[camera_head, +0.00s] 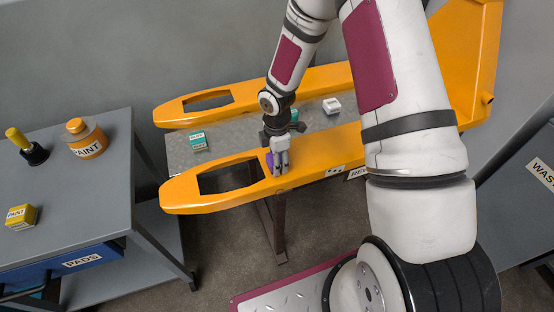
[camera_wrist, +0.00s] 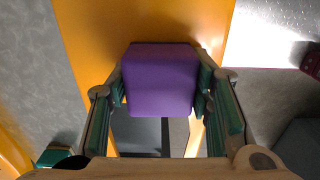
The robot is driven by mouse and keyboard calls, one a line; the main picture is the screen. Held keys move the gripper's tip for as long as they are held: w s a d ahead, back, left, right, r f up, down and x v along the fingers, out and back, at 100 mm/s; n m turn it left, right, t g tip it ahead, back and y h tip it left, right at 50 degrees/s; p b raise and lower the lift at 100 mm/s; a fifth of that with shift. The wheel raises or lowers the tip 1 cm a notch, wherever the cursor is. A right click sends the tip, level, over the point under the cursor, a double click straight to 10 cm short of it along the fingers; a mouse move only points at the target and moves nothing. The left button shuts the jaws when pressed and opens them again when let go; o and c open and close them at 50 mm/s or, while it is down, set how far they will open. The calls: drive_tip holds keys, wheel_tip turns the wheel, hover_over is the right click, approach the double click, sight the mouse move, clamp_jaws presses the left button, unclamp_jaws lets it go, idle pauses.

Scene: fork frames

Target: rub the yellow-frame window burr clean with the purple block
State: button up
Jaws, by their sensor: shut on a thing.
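My gripper (camera_head: 278,166) is shut on the purple block (camera_wrist: 160,78), which sits between both fingers in the wrist view. In the head view, a small part of the block (camera_head: 269,160) shows at the gripper's left side. The gripper points down at the near fork of the yellow frame (camera_head: 330,152), by the right end of its window (camera_head: 228,179). In the wrist view, the yellow fork surface (camera_wrist: 90,35) lies beyond the block, and the window opening shows below it. I cannot tell whether the block touches the frame. I cannot make out the burr.
A grey bench (camera_head: 178,158) under the forks bears a green box (camera_head: 198,140), a white block (camera_head: 332,106) and a teal item (camera_head: 294,114) partly behind the wrist. The left table (camera_head: 75,190) holds a paint jar (camera_head: 86,140), a yellow-handled tool (camera_head: 24,146) and a yellow box (camera_head: 20,216).

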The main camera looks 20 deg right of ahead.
drive_tip(key=shift+s, duration=0.5)
drive_tip(key=shift+w, duration=0.1)
drive_tip(key=shift+w+f, duration=0.1)
drive_tip(key=shift+w, duration=0.55)
drive_tip(key=shift+c, duration=0.5)
drive_tip(key=shift+s, duration=0.1)
drive_tip(key=shift+s, duration=0.8)
drive_tip(key=shift+w, duration=0.15)
